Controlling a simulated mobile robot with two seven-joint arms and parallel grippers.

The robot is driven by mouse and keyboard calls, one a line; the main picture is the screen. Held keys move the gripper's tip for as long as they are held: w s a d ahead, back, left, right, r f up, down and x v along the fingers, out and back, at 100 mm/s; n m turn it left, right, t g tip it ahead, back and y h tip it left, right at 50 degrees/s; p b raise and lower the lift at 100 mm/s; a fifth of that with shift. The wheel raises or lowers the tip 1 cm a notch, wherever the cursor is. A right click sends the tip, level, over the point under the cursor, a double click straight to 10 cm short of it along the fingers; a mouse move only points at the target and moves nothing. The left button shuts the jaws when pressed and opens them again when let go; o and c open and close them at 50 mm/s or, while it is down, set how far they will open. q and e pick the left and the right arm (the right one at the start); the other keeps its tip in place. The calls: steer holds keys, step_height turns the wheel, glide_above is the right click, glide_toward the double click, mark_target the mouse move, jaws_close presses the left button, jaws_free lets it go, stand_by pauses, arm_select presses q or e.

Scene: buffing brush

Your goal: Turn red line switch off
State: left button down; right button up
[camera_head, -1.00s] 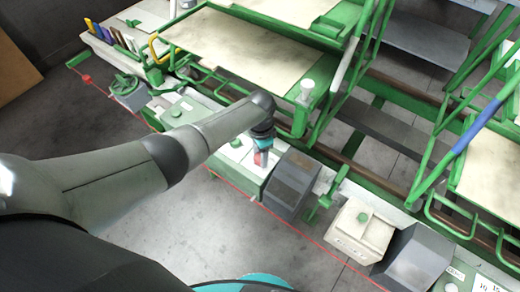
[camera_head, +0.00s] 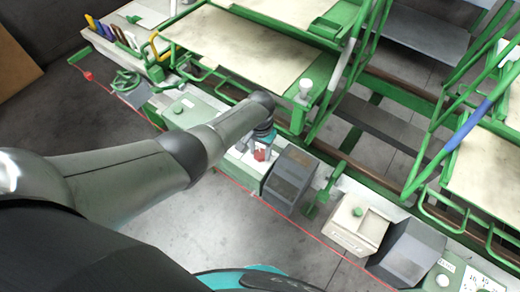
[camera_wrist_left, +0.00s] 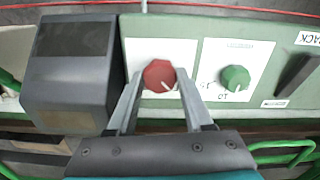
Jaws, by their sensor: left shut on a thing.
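The red switch (camera_wrist_left: 160,75) is a round knob on a white plate in the left wrist view. Its pale mark points to the lower right. My left gripper (camera_wrist_left: 160,82) has one finger on each side of the knob and is shut on it. In the head view my left gripper (camera_head: 263,140) reaches down to the panel, and the red switch (camera_head: 260,155) shows just below it. The gripper partly hides the white plate. My right gripper is in neither view.
A green knob (camera_wrist_left: 235,78) sits on a white plate to the right. A dark grey box (camera_wrist_left: 70,75) stands close on the left. A red line (camera_head: 300,228) runs along the front of the machine. A cream box (camera_head: 355,228) stands farther right.

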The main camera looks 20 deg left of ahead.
mark_target(260, 154)
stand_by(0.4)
arm_select(q)
steer(key=shift+c, duration=1.5)
jaws_free()
steer(key=shift+r, duration=0.15)
steer(key=shift+r+p, duration=0.25)
steer(key=shift+p, duration=0.05)
step_height(260, 154, up, 14)
steer(key=p, duration=0.5)
steer(key=shift+r, duration=0.25)
